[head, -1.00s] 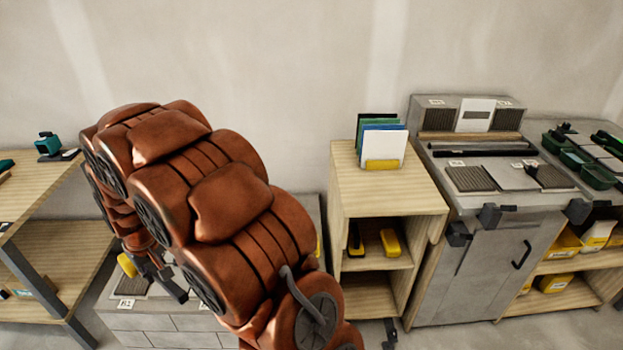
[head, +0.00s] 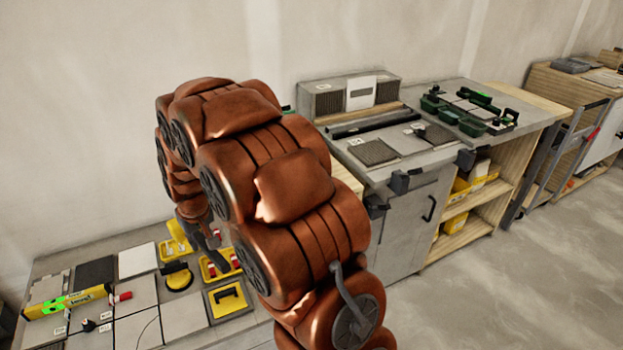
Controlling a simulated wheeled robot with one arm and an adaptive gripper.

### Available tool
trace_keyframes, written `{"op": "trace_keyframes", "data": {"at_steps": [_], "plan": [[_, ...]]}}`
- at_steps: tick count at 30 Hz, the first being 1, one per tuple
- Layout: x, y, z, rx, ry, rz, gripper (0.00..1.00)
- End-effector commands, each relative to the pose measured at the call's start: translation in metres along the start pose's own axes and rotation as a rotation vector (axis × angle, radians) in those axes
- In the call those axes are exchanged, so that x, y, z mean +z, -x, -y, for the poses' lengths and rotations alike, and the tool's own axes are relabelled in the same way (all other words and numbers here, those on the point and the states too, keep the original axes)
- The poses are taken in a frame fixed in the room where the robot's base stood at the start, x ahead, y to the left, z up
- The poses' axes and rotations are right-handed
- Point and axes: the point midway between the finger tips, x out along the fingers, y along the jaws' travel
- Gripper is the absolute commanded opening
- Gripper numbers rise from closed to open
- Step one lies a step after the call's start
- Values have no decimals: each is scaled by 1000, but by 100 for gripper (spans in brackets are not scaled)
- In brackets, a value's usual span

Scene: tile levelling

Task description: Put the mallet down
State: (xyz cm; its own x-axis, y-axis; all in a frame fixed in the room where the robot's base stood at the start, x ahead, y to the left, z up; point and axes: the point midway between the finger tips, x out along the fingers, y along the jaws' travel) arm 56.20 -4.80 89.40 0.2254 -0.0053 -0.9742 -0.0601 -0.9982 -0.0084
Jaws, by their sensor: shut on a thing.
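My gripper (head: 206,232) shows only in part at the end of my orange-brown arm, at the left of the head view. It hangs above the back right of the low tiled surface (head: 183,318), close to a yellow tray with red-and-white items (head: 218,270). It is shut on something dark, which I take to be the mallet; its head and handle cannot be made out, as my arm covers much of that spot.
A yellow-green level (head: 68,301), a red-handled tool (head: 120,297), a yellow round tool (head: 178,280) and a yellow float (head: 229,300) lie on the tiled surface. Some tiles between them are bare. A grey workbench (head: 372,180) with green trays (head: 470,124) stands right of my arm.

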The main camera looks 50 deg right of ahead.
Motion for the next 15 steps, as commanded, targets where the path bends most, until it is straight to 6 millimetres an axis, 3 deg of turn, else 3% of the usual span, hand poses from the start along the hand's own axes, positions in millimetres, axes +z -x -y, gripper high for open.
{"op": "trace_keyframes", "data": {"at_steps": [1, 6, 15], "plan": [[0, 1, -21, 5, -30, -16, 0], [6, 14, -85, 24, -105, -58, 0], [33, 39, -182, 66, -217, -125, 0]]}}
